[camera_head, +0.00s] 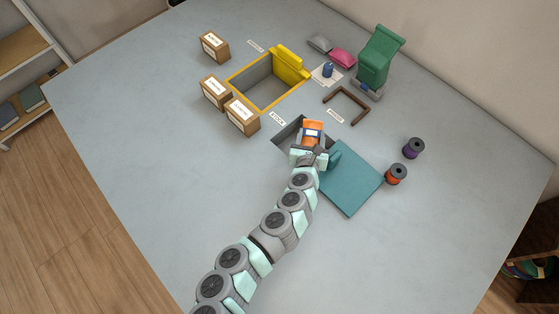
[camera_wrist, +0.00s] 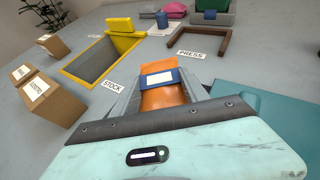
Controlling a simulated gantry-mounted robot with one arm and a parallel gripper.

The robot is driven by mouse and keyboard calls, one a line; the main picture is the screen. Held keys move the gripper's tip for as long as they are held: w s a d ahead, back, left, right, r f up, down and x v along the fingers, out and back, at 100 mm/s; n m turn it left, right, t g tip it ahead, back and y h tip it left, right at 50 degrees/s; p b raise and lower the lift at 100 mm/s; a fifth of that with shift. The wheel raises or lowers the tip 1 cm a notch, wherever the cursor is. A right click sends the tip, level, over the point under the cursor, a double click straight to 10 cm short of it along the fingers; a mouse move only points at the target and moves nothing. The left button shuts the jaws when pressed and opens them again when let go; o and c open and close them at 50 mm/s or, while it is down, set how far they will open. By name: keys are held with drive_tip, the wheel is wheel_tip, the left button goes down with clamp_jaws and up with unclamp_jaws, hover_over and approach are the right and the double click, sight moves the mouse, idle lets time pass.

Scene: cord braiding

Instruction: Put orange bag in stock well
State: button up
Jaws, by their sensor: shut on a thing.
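An orange bag (camera_head: 313,126) with a blue-and-white band is held in my gripper (camera_head: 309,150), which is shut on it. The bag also shows in the wrist view (camera_wrist: 166,98), upright just ahead of the wrist. The stock well (camera_head: 287,135) is a dark square opening beside the "STOCK" label (camera_head: 277,119). The bag is at the right part of this opening; I cannot tell how far down it is. My gripper and the bag hide much of the well. A teal panel (camera_head: 350,180) lies flat to the well's right.
A yellow-rimmed well (camera_head: 258,101) with a raised yellow lid is behind. Labelled cardboard boxes (camera_head: 242,115) stand left of it. A brown U-shaped frame (camera_head: 347,104) and a green press-like block (camera_head: 379,57) are at back right. Two spools (camera_head: 396,174) stand right. The front table is clear.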

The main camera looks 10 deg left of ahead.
drive_tip(key=o, duration=1.6)
drive_tip(key=p+v, duration=0.3)
drive_tip(key=v, duration=0.7)
drive_tip(key=shift+s+r, duration=0.15)
drive_tip(key=shift+s, duration=0.2)
